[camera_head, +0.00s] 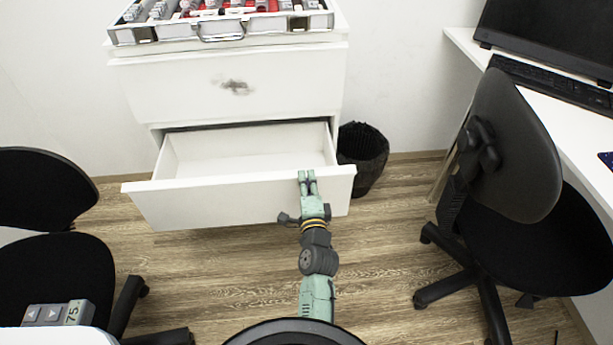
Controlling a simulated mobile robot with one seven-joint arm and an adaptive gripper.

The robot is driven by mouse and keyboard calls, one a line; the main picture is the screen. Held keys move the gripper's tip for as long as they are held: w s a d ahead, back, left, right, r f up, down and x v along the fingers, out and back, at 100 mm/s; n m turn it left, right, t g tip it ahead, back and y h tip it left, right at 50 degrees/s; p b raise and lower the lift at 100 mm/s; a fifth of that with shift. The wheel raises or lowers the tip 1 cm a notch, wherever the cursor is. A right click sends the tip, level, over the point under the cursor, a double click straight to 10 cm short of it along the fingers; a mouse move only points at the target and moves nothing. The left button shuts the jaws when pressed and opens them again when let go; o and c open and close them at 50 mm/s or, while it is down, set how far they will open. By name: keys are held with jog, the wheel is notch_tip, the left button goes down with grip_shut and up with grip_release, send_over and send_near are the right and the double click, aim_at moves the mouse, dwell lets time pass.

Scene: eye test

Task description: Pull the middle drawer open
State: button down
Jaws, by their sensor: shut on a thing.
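A white cabinet (130,60) stands against the wall. Its upper drawer front (285,85) is shut and has a dark smudge. Below it, the middle drawer (215,203) is pulled out, and its white inside shows empty. Whatever is below this drawer is hidden behind its front panel. My gripper (307,176) is at the top edge of the drawer's front panel, right of its middle. It is shut on that edge. The fingertips show over the rim, and my wrist hangs in front of the panel.
A metal case (222,34) of small items sits on the cabinet. A black bin (365,160) stands close to the drawer's right side. Black chairs stand at the left (45,190) and right (515,150). A desk (560,100) is at the right. Wooden floor is clear around my arm.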

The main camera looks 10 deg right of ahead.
jog(key=shift+s, duration=0.1)
jog(key=c, duration=2)
grip_release()
